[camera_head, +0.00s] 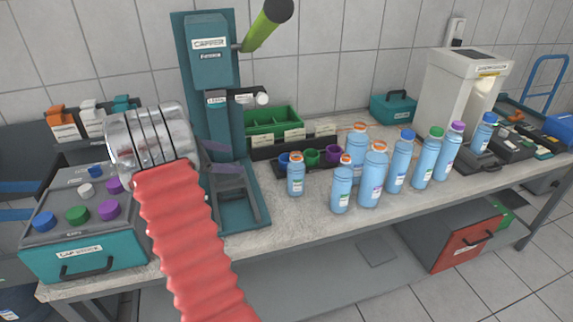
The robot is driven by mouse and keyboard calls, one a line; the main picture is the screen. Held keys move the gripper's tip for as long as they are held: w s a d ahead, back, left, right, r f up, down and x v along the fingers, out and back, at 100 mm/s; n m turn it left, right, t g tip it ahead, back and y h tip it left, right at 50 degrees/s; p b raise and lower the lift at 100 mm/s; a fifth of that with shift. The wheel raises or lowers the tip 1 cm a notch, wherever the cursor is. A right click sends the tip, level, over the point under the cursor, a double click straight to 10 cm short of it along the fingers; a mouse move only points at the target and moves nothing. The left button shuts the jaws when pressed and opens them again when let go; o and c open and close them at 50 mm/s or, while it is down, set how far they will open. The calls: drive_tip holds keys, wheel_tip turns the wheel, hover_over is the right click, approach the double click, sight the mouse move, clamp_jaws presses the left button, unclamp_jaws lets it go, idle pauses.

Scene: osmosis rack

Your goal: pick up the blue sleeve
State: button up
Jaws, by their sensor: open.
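A small blue cup-shaped piece (285,159), which looks like the blue sleeve, sits in a dark holder left of a green and a purple one. My gripper (230,158) is at the end of my silver-ringed arm, in front of the teal capper stand. Its two dark purple fingers are apart with nothing seen between them. It is left of the blue sleeve and apart from it in the picture; the depth between them is hard to tell.
The capper stand (208,60) rises beside my gripper, with a green lever on top. Several blue bottles (373,175) crowd the middle of the bench. A cap stock box (85,250) is at the left. The front bench strip (300,210) is clear.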

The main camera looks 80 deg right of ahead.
drive_tip(key=shift+n+g, duration=0.7)
drive_tip(key=shift+g, duration=0.2)
drive_tip(key=x, duration=0.3)
drive_tip(key=w+x, duration=0.1)
drive_tip(key=x, duration=0.2)
drive_tip(key=d+x, duration=0.1)
drive_tip(key=x, duration=0.2)
drive_tip(key=shift+d+f, duration=0.2)
drive_tip(key=shift+f, duration=0.15)
drive_tip(key=shift+x, duration=4.25)
drive_tip(key=shift+d, duration=0.1)
drive_tip(key=shift+x, duration=2.55)
drive_tip(key=shift+d+r, duration=0.1)
drive_tip(key=shift+c, duration=0.4)
drive_tip(key=c, duration=1)
